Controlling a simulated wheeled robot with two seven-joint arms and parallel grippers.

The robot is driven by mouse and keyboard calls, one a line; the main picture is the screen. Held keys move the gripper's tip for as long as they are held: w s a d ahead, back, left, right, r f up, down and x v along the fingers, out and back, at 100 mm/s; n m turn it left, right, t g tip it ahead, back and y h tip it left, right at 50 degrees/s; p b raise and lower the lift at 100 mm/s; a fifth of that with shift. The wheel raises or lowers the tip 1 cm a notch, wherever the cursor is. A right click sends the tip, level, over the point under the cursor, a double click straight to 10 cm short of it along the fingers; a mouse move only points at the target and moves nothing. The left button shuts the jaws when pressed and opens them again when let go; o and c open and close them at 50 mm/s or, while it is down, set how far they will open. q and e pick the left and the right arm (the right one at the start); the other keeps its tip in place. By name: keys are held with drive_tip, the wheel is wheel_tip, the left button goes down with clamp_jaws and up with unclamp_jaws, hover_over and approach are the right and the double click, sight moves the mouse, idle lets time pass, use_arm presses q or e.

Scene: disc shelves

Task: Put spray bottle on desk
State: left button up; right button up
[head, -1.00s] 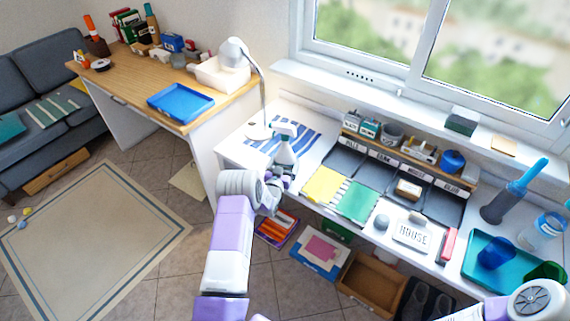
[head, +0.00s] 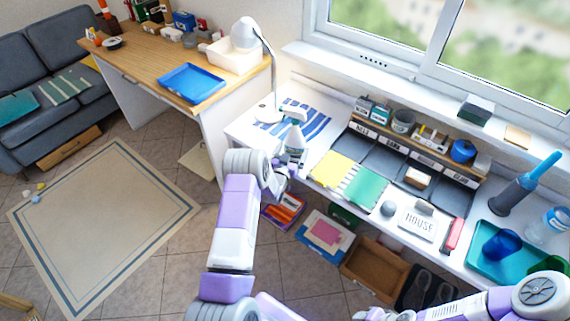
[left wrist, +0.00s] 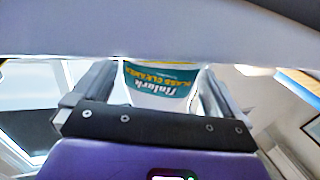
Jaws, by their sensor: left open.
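The spray bottle (head: 294,139), with a white trigger head and a grey-white body, stands upright on the white table under the window, beside a blue-striped cloth. My left gripper (head: 282,172) is at the near side of the bottle. In the left wrist view the bottle's teal and white glass-cleaner label (left wrist: 160,82) shows between the two open fingers (left wrist: 155,95); contact cannot be told. The wood-topped desk (head: 135,60) stands at the left.
The desk holds a blue tray (head: 190,83), a white bin (head: 232,57), and small items towards the back. Its front left top is clear. A white lamp (head: 262,100) stands beside the bottle. Folders and organizers fill the table to the right. A rug (head: 100,225) lies on the floor.

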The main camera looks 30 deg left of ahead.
use_arm(q)
drive_tip(key=p+v, duration=0.1)
drive_tip(key=v, duration=0.8)
drive_tip(key=d+f+g, duration=0.1)
drive_tip(key=d, duration=0.1)
drive_tip(key=s+d+f+g+h, duration=0.1)
drive_tip(key=f, duration=0.1)
drive_tip(key=s+d+f+g, duration=0.1)
drive_tip(key=d+f, duration=0.1)
drive_tip(key=shift+s+d+h, duration=0.2)
drive_tip(key=shift+d+h, duration=0.1)
drive_tip(key=s+d+f+g+h, duration=0.3)
drive_tip(key=s+d+f+g, duration=0.25)
drive_tip(key=d, duration=0.35)
drive_tip(key=s+d+g+h, duration=0.1)
drive_tip(key=s+d+g, duration=0.3)
drive_tip(key=s, duration=0.6)
drive_tip(key=s+d+g+h, duration=0.2)
drive_tip(key=s+d+g, duration=0.2)
drive_tip(key=s+d, duration=0.5)
drive_tip(key=shift+s+f+g, duration=0.2)
drive_tip(key=shift+s+g, duration=0.15)
drive_tip(key=shift+s, duration=0.15)
